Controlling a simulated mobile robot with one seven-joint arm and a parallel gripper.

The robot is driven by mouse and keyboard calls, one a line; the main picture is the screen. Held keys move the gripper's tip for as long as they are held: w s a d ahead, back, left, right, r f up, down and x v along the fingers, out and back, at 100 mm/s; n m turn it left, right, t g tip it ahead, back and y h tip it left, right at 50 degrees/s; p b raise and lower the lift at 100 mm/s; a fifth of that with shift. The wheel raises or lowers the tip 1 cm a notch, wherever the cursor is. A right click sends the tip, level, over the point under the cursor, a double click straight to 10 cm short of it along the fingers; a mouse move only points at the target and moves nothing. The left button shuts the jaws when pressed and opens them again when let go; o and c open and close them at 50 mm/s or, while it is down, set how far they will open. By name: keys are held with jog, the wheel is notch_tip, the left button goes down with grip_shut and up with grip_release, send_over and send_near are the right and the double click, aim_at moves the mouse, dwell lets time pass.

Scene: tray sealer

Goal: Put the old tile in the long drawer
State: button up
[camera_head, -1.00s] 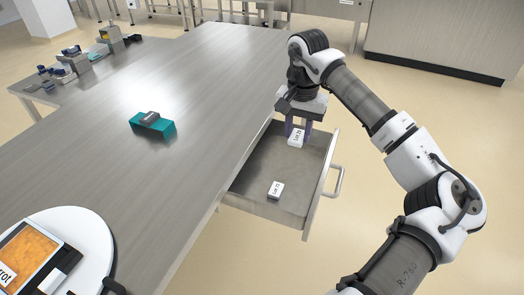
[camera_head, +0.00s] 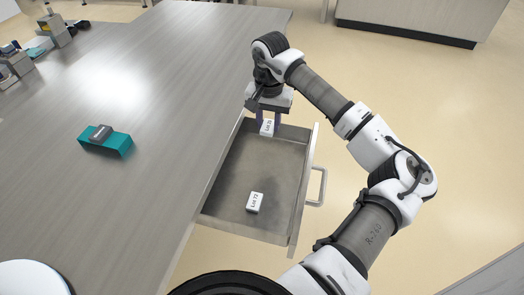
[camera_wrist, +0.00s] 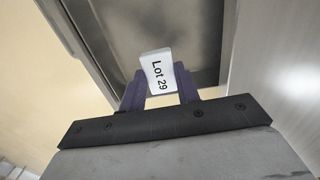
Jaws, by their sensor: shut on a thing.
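The long drawer (camera_head: 235,178) is pulled open from the table's right side. My gripper (camera_head: 267,122) is at its far end, its purple fingers shut on a white tile marked "Lot 29" (camera_head: 268,128). In the wrist view this tile (camera_wrist: 158,72) sits between the fingertips (camera_wrist: 160,90), with the drawer floor (camera_wrist: 195,45) beyond it. I cannot tell whether the tile touches the floor. A second white tile, with a label that looks like "Lot 72" (camera_head: 255,202), lies in the drawer's near part.
The grey table (camera_head: 170,75) fills the left, mostly clear. A white round plate (camera_head: 32,278) is at its near edge. The drawer handle (camera_head: 318,187) sticks out to the right over open floor.

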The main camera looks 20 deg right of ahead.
aim_at(267, 159)
notch_tip(267, 159, down, 12)
jog(key=p, duration=0.2)
jog(key=shift+f+p, duration=0.1)
jog(key=shift+p, duration=0.25)
jog(key=shift+f, duration=0.35)
jog(key=shift+f+b, duration=0.2)
jog(key=shift+b, duration=0.1)
jog(key=o, duration=0.9)
jog(key=shift+o, duration=0.2)
jog(key=shift+r, duration=0.1)
notch_tip(267, 159, up, 12)
jog(key=b, duration=0.3)
jog(key=shift+r, duration=0.15)
